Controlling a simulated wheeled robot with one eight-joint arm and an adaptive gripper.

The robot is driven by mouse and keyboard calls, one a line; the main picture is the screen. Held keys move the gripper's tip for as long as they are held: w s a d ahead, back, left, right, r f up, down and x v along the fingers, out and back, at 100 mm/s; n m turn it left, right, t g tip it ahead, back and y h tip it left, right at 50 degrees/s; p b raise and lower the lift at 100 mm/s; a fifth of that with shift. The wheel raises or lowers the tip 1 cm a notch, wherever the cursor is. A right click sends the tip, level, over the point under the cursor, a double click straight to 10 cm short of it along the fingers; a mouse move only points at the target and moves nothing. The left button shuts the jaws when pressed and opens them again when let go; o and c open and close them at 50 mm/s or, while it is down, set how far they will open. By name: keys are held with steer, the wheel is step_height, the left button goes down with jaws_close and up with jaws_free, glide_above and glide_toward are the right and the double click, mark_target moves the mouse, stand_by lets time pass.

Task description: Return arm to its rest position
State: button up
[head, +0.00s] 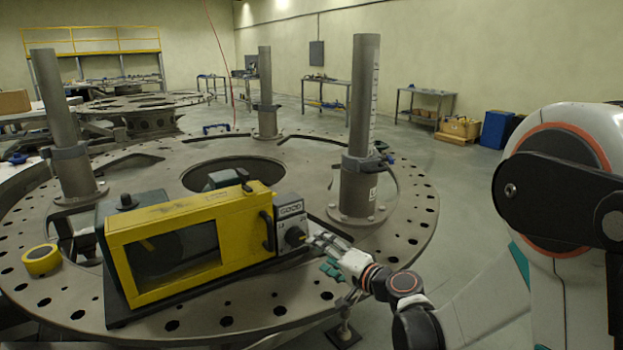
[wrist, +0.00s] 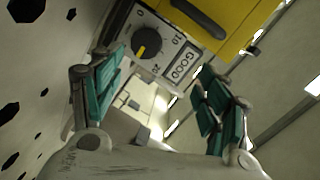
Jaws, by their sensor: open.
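My gripper (head: 326,254) is at the right end of a yellow and black machine on the turret plate, close to the machine's dial panel. In the wrist view my gripper (wrist: 160,100) has its two teal-padded fingers spread wide with nothing between them. The dial (wrist: 146,42) is black with a yellow pointer, on a light panel marked 0, 10, 20 and GOOD, just beyond the fingertips. The dial also shows in the head view (head: 295,236). I cannot tell whether a finger touches the panel. My arm reaches in from the right of the head view.
The yellow machine (head: 150,221) sits on the round perforated plate (head: 300,310). Three grey posts stand on the plate; the nearest post (head: 363,120) is just behind my gripper. Open floor (head: 455,190) lies right of the plate.

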steer(key=s+d+r+n+g+h, duration=0.2)
steer(key=s, duration=0.4)
steer(key=s+d+r+n+g+h, duration=0.1)
steer(key=s+d+r+n, duration=0.15)
steer(key=s, duration=0.45)
steer(key=s+d+n+g+h, duration=0.1)
steer(key=s+d+h, duration=0.2)
steer(key=s, duration=0.6)
steer(key=s+d+f+n+g+h, duration=0.1)
steer(key=s+d+h, duration=0.2)
steer(key=s+d, duration=0.5)
steer(key=shift+s+d+f+g+h, duration=0.15)
steer(key=shift+s+d+g+h, duration=0.2)
steer(key=shift+s, duration=0.4)
